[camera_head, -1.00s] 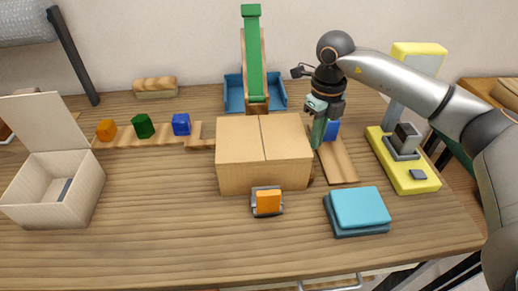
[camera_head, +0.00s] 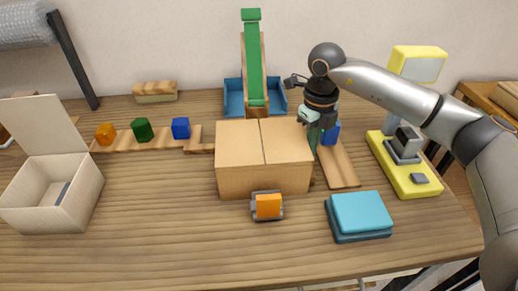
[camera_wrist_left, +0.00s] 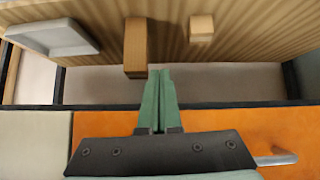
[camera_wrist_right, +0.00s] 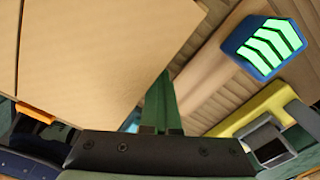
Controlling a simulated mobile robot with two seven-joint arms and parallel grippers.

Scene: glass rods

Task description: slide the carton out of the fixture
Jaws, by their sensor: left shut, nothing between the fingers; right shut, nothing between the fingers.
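The closed cardboard carton (camera_head: 240,180) stands upright at the middle of the table in the head view. I cannot make out a separate fixture around it; a small grey clamp-like holder with an orange block (camera_head: 268,206) is at its front face. My right gripper (camera_head: 314,138) is shut and empty, beside the carton's right side. In the right wrist view the right fingers (camera_wrist_right: 162,98) are close along the edge of the carton (camera_wrist_right: 90,60); I cannot tell whether they touch. My left gripper (camera_wrist_left: 158,98) is shut and empty, seen only in its wrist view.
A blue block (camera_head: 331,133) is just right of my right gripper, by a wooden plank (camera_head: 340,168). A green ramp (camera_head: 253,60) rises behind the carton.

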